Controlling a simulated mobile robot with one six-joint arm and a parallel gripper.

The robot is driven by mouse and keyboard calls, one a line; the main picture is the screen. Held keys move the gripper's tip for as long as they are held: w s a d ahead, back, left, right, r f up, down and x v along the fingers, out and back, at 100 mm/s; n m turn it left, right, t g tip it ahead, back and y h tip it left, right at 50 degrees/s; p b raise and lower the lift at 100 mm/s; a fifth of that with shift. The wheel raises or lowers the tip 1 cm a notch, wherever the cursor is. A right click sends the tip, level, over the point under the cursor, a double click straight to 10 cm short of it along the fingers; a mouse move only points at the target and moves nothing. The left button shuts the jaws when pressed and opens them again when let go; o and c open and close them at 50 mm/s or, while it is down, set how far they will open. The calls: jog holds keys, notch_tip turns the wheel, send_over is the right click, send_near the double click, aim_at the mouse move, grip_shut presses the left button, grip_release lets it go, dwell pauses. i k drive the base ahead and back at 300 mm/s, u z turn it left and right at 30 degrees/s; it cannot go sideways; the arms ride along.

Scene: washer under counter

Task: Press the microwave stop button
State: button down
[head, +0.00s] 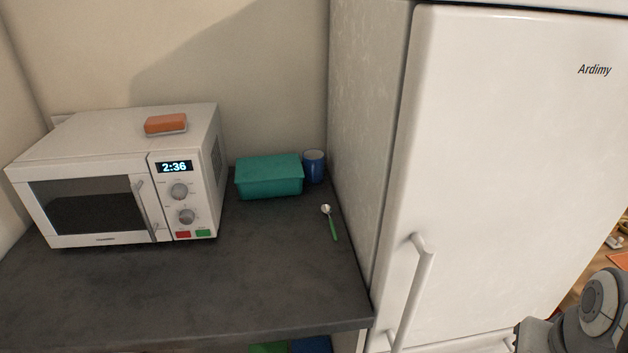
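A white microwave (130,170) stands at the left on the dark counter, its front facing me and its door shut. Its display (174,167) reads 2:36. Two round knobs sit below the display. At the bottom of the panel are a red button (183,235) and, to its right, a green button (203,233); their labels are too small to read. Part of my arm shows at the lower right, in front of the fridge and far from the microwave. My gripper is out of view.
An orange sponge (165,123) lies on the microwave. A teal box (270,177), a blue mug (314,165) and a green-handled spoon (330,222) are on the counter (190,290). A tall white fridge (500,150) with a protruding handle (415,290) stands right. The counter before the microwave is clear.

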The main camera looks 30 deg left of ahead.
aim_at(183, 234)
jog(key=z, duration=0.35)
jog(key=k, duration=1.05)
jog(key=u, duration=1.55)
jog(key=i, duration=1)
jog(key=u, duration=0.05)
